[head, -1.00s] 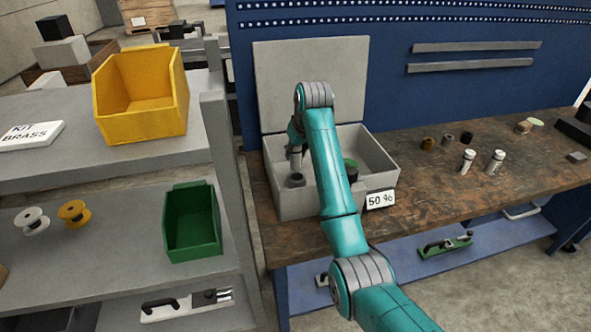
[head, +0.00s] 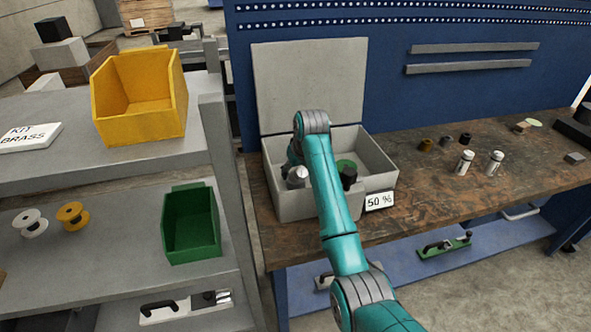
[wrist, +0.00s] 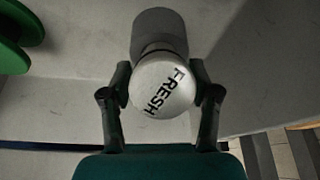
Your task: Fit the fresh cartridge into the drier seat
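The fresh cartridge (wrist: 163,88) has a pale round cap marked FRESH and lies between my two fingers in the wrist view. My gripper (wrist: 163,92) appears shut on it, with a finger against each side. A grey cylinder (wrist: 160,27), apparently the seat, shows just beyond the cartridge. I cannot tell whether the cartridge is in it or only in line with it. In the head view the cartridge (head: 297,177) shows as a silvery shape inside the left part of the open grey drier box (head: 290,207). My arm hides part of the box, and my fingers are hard to make out there.
A green spool (head: 346,165) and a dark knob-like part (head: 348,178) are in the box's right part. A "50 %" card (head: 380,201) is at its front. Two white cartridges (head: 465,163) (head: 494,163) stand on the bench (head: 430,190). The raised lid (head: 308,85) stands behind.

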